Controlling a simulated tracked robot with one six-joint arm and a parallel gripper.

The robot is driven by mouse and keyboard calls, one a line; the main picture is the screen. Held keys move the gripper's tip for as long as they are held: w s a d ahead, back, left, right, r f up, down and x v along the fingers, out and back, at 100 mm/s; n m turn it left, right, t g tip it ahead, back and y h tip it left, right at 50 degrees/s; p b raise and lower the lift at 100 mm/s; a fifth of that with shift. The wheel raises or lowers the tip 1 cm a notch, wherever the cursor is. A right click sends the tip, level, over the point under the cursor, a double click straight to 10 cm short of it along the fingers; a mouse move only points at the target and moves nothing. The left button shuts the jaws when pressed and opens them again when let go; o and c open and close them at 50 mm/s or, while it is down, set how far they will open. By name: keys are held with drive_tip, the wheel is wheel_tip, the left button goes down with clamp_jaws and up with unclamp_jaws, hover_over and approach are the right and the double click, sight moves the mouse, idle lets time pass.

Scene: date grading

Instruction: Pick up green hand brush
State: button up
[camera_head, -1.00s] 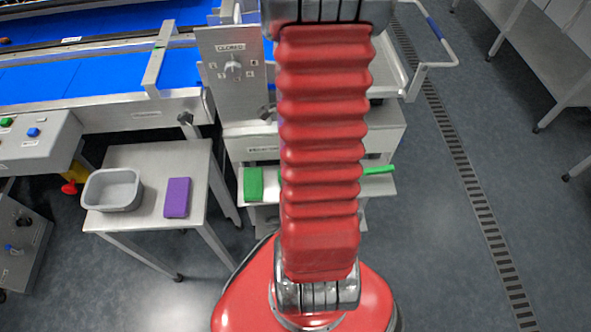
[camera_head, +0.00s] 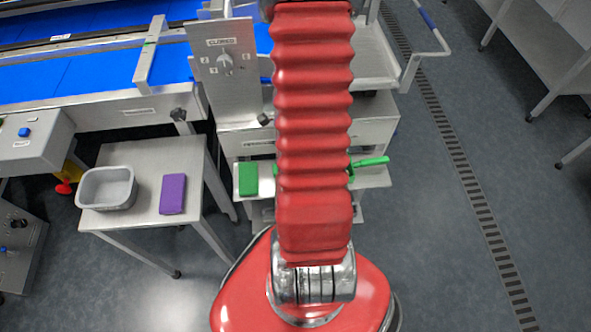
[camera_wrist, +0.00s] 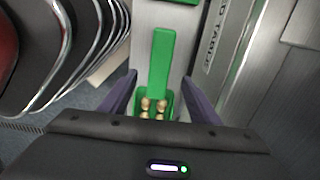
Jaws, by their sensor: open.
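A long flat green bar, which looks like the green hand brush (camera_wrist: 161,60), lies on the grey shelf in the wrist view. My gripper (camera_wrist: 160,97) is open around the near end of this line of green, its dark fingers apart on either side. A wider green piece with small tan lumps shows between the fingers; I cannot tell whether it is part of the brush. In the head view, my red arm hides most of this area. A green handle (camera_head: 371,162) sticks out to its right; I cannot tell whether it belongs to the brush.
A green block (camera_head: 248,179) lies on the shelf left of my arm. A side table (camera_head: 150,221) holds a grey tub (camera_head: 106,205) and a purple block (camera_head: 172,194). An upright metal panel (camera_head: 226,85) stands behind the shelf.

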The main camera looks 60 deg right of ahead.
drive_tip(key=shift+f, duration=2.05)
drive_tip(key=shift+f, duration=0.1)
drive_tip(key=shift+f, duration=2.5)
drive_tip(key=shift+c, duration=0.5)
drive_tip(key=c, duration=1.1)
